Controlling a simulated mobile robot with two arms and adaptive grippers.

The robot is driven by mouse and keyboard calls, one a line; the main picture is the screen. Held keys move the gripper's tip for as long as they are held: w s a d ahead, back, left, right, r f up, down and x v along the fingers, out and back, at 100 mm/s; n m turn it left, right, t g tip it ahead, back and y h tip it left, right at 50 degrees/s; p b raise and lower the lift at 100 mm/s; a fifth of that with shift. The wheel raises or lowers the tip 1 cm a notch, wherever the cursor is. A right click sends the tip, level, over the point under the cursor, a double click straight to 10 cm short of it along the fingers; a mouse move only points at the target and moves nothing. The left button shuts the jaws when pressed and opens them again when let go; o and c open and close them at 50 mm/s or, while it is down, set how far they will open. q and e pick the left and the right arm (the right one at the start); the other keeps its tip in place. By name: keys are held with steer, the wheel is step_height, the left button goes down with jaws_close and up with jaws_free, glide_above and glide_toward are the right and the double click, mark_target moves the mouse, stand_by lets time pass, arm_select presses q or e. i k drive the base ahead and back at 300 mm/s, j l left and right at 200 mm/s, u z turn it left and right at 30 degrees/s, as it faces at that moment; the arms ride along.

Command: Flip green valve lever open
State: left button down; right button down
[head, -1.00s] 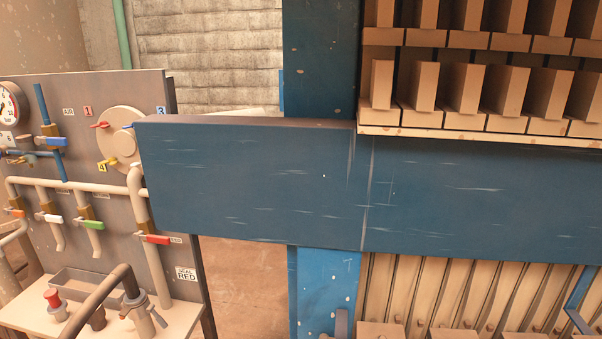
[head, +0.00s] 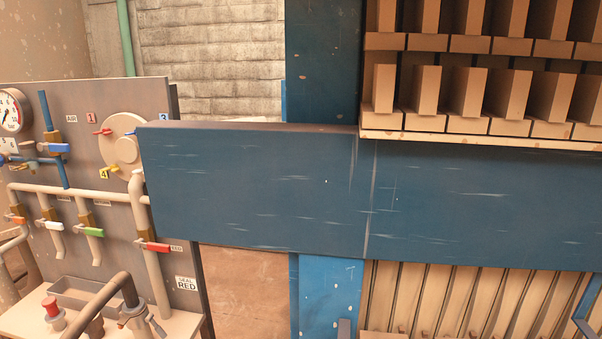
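The green valve lever (head: 92,232) is on a grey panel (head: 110,100) at the left of the head view. It lies about level, across its vertical pipe, below a brass valve body (head: 85,213). A white lever (head: 50,225) and an orange lever (head: 15,219) are to its left. A red lever (head: 155,247) is to its right and lower. Neither of my grippers shows in the head view.
A long blue beam (head: 250,190) crosses the view and covers the panel's right edge. A bench (head: 185,325) below the panel holds a red button (head: 51,306), a grey tray (head: 70,298) and a curved pipe (head: 110,287). Open floor (head: 245,290) shows between panel and blue post.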

mark_target(89, 231)
steer(key=u, duration=1.35)
steer(key=k, duration=0.05)
